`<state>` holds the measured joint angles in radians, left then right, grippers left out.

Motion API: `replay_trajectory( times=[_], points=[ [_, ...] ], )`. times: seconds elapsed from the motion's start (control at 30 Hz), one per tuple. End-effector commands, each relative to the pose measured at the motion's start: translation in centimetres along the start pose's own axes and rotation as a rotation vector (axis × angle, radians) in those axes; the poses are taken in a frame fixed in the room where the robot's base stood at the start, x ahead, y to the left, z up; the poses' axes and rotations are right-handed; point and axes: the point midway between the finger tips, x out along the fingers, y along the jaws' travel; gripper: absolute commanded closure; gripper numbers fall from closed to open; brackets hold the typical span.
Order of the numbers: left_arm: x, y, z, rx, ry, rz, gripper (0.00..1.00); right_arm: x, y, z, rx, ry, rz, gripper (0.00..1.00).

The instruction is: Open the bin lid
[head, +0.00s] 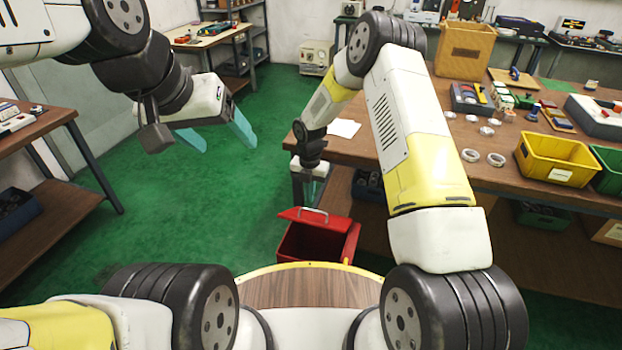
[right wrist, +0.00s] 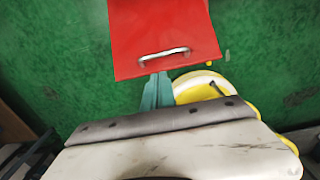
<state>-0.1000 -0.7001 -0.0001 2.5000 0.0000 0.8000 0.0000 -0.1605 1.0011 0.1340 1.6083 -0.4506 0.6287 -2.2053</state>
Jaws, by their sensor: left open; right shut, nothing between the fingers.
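A red bin (head: 352,243) stands on the green floor in front of my base. Its red lid (head: 318,223) carries a pale metal handle (head: 313,210). The lid looks tilted up, with a dark red hollow showing below it. In the right wrist view the lid (right wrist: 163,22) and handle (right wrist: 164,55) lie just ahead of my right gripper (right wrist: 157,92). Its teal fingers are together and empty, near the handle's edge of the lid; contact is unclear. My left gripper (head: 216,138) is open and empty over the floor at the left.
A long workbench (head: 400,160) stands right of the bin, with a yellow bin (head: 556,160), rings (head: 470,155) and a cardboard box (head: 464,50). A side table (head: 40,125) is at the left. The floor between is clear.

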Motion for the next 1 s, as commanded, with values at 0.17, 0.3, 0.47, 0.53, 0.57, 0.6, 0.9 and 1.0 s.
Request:
replay_trajectory(
  times=[0.17, 0.3, 0.47, 0.53, 0.57, 0.6, 0.9, 1.0],
  points=[
    [0.0, 0.0, 0.0, 0.0, 0.0, 0.0, 0.27, 3.6, -0.1, -0.1, 0.0, 0.003, -0.004, 1.0],
    [0.0, 0.0, 0.0, 0.0, 0.0, 0.0, 0.27, 5.8, -0.1, -0.1, 0.003, 0.002, -0.003, 1.0],
    [0.0, 0.0, 0.0, 0.0, 0.0, 0.0, 0.27, 7.4, 0.0, 0.0, 0.002, 0.001, -0.001, 1.0],
    [0.0, 0.0, 0.0, 0.0, 0.0, 0.0, 0.27, 7.7, 0.0, 0.0, 0.002, 0.001, -0.001, 1.0],
    [0.0, 0.0, 0.0, 0.0, 0.0, 0.0, 0.27, 7.8, 0.0, 0.0, 0.002, 0.001, -0.002, 1.0],
    [0.0, 0.0, 0.0, 0.0, 0.0, 0.0, 0.27, 7.9, 0.0, 0.0, 0.002, 0.001, -0.002, 1.0],
    [0.0, 0.0, 0.0, 0.0, 0.0, 0.0, 0.27, 7.9, 0.0, 0.0, 0.003, 0.001, -0.001, 1.0],
    [0.0, 0.0, 0.0, 0.0, 0.0, 0.0, 0.27, 7.7, 0.0, 0.1, 0.005, 0.008, 0.0, 1.0]
  ],
)
